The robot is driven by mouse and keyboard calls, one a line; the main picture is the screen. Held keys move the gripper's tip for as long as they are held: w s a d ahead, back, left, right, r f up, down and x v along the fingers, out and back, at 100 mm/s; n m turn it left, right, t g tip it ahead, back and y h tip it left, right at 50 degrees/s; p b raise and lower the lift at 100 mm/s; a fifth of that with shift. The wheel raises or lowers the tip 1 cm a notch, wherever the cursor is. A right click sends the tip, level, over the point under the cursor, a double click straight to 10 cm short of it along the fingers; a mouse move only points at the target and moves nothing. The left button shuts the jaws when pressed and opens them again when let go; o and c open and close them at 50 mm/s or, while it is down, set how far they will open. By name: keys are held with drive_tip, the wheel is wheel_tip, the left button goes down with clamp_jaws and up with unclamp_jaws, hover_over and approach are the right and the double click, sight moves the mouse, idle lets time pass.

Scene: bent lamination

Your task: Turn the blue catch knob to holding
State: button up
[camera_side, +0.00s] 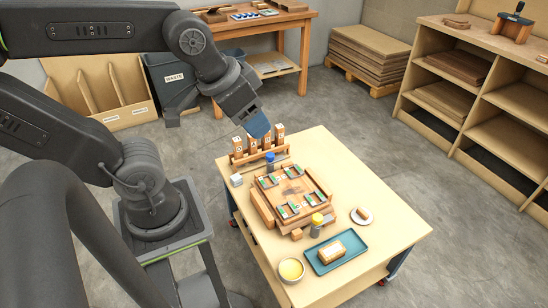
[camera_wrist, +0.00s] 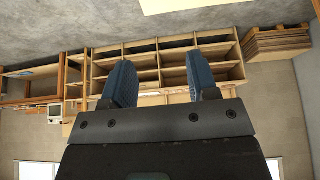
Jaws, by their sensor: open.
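The blue catch knob (camera_side: 270,157) stands upright at the back left corner of the wooden press fixture (camera_side: 291,191) on the table, in the side view. Its turned position is too small to tell. A yellow knob (camera_side: 317,219) stands at the fixture's front right. My gripper (camera_side: 259,133) hangs above and slightly left of the blue knob, apart from it, near the row of wooden blocks. In the wrist view my gripper (camera_wrist: 164,85) has its two blue fingers spread with nothing between them. The wrist view shows shelving and walls, not the fixture.
Upright numbered blocks (camera_side: 252,143) stand in a rack behind the fixture. A teal tray (camera_side: 317,265), a bowl of yellow liquid (camera_side: 291,270) and a small dish (camera_side: 361,221) lie towards the front. The right table edge is clear.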

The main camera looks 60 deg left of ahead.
drive_tip(key=shift+o, duration=0.8)
drive_tip(key=w+a+n+g, duration=0.1)
drive_tip(key=w+a+n, duration=0.2)
drive_tip(key=w, duration=0.3)
drive_tip(key=shift+w+r+n, duration=0.3)
drive_tip(key=shift+r, duration=0.1)
drive_tip(key=w+a+n, duration=0.3)
drive_tip(key=w+a, duration=0.1)
drive_tip(key=w, duration=0.2)
drive_tip(key=n+g+h, duration=0.2)
drive_tip(key=n+h, duration=0.1)
drive_tip(key=n, duration=1.3)
hover_over(270, 155)
wheel_tip(270, 155, down, 28)
drive_tip(key=s+a+f+n, duration=0.4)
drive_tip(key=f, duration=0.5)
drive_tip(key=shift+t, duration=0.3)
drive_tip(key=x, duration=1.4)
drive_tip(key=shift+r, duration=0.1)
drive_tip(key=shift+c, duration=0.3)
